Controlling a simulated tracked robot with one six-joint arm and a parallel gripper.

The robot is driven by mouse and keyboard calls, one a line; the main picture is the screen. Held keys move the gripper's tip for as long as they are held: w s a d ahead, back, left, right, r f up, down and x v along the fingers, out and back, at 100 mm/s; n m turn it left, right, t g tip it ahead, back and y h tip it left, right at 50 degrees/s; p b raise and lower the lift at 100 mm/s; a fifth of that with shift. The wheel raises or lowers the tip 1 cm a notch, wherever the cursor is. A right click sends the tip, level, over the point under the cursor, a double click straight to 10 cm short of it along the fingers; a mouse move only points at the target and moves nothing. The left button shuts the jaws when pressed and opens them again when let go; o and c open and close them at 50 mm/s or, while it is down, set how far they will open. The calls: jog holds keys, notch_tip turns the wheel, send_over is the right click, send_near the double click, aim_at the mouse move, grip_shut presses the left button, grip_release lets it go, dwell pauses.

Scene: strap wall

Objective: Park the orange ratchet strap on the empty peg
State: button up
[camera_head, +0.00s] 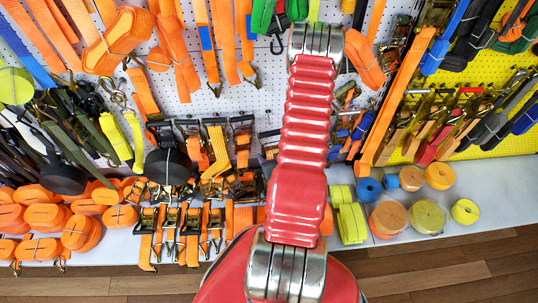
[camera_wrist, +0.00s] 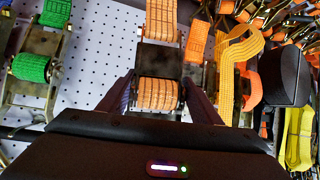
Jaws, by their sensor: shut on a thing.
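In the wrist view, my gripper (camera_wrist: 161,88) is shut on the orange ratchet strap (camera_wrist: 158,94), with one dark finger on each side of its dark metal ratchet. Ribbed orange webbing is wound in the ratchet, and more webbing runs up to the top edge of that view. The strap is in front of the white perforated board (camera_wrist: 100,50); I cannot tell whether it touches it. In the head view, my red arm covers the middle and I cannot make out my gripper there. I cannot pick out the empty peg in either view.
A green ratchet strap (camera_wrist: 30,68) hangs on one side of the held strap, and a yellow-orange strap (camera_wrist: 238,75) hangs close on the other. A black rounded object (camera_wrist: 286,78) is farther right. In the head view, rolled straps (camera_head: 427,215) lie on the shelf below the crowded wall.

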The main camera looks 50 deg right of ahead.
jog(key=shift+w+d, duration=0.3)
jog(key=shift+w, duration=0.05)
jog(key=w+d+f, duration=0.1)
jog(key=w+d, duration=0.5)
jog(key=d, duration=0.1)
jog(key=shift+f, duration=0.4)
dwell(1.7)
jog(key=shift+f, duration=0.1)
dwell(0.6)
jog(key=o, duration=2)
jog(key=shift+s, duration=0.1)
jog(key=shift+a+f, duration=0.1)
jog(key=shift+a, duration=0.05)
